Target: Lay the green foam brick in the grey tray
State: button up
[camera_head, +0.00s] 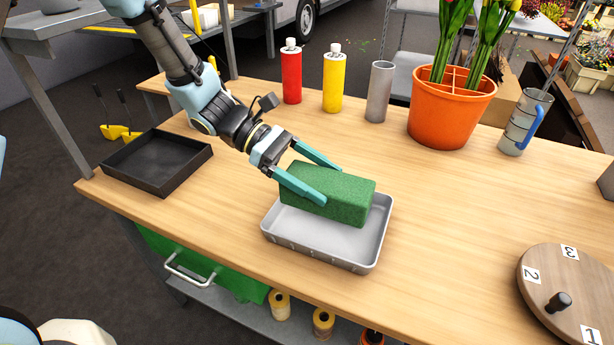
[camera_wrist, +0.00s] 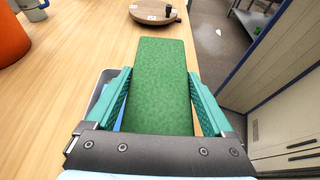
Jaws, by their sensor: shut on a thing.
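The green foam brick (camera_head: 345,196) is held lengthwise between the teal fingers of my gripper (camera_head: 322,182). In the head view it is over the back part of the grey tray (camera_head: 372,250), and I cannot tell whether it touches the tray floor. The front part of the tray is bare. In the wrist view the brick (camera_wrist: 163,85) stretches forward from between both fingers of my gripper (camera_wrist: 160,92). There it hides most of the tray, and only a strip of the tray rim (camera_wrist: 103,84) shows at the left.
A black tray (camera_head: 158,165) lies at the left. A red bottle (camera_head: 291,75), a yellow bottle (camera_head: 333,83), a grey cylinder (camera_head: 379,92), an orange tulip pot (camera_head: 448,112) and a jug (camera_head: 524,122) stand behind. A numbered round board (camera_head: 560,270) is at right. Table between is clear.

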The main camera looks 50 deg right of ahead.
jog(key=shift+w, duration=0.1)
jog(key=shift+r, duration=0.1)
dwell(0.3)
jog(key=b, duration=0.5)
send_over(316, 233)
jog(key=shift+f, duration=4.8)
jog(key=o, duration=1.1)
jog(key=shift+c, duration=0.2)
